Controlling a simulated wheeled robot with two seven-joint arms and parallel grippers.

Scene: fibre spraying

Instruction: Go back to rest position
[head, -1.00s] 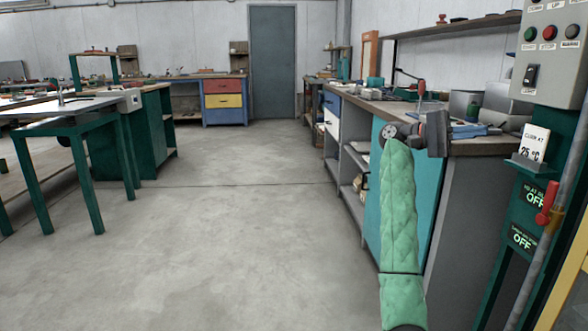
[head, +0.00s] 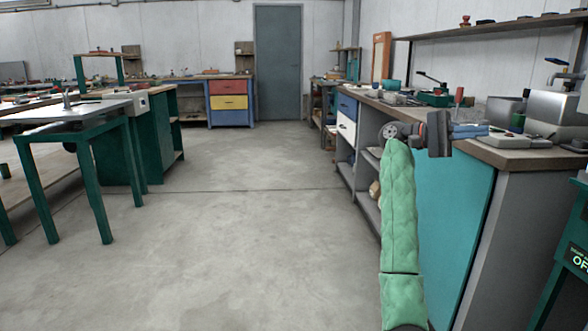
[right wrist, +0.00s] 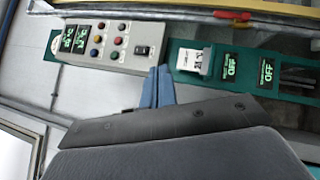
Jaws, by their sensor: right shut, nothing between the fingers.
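My right gripper (head: 468,131) is at the end of my green padded right arm, in front of the workbench on the right. Its blue fingers point right and are closed together with nothing between them. In the right wrist view the same shut blue fingers (right wrist: 158,88) stick out past my dark gripper body, with free space between them and a control panel. I cannot tell in the head view whether the fingers touch the bench edge; they overlap it in the picture. My left gripper is not in view.
A workbench (head: 520,158) with tools and a teal side panel stands close on the right. A green-framed table (head: 85,118) stands at the left. Clear concrete floor (head: 230,230) runs between them to a grey door (head: 278,70). The wrist view shows a control panel (right wrist: 105,42) with buttons.

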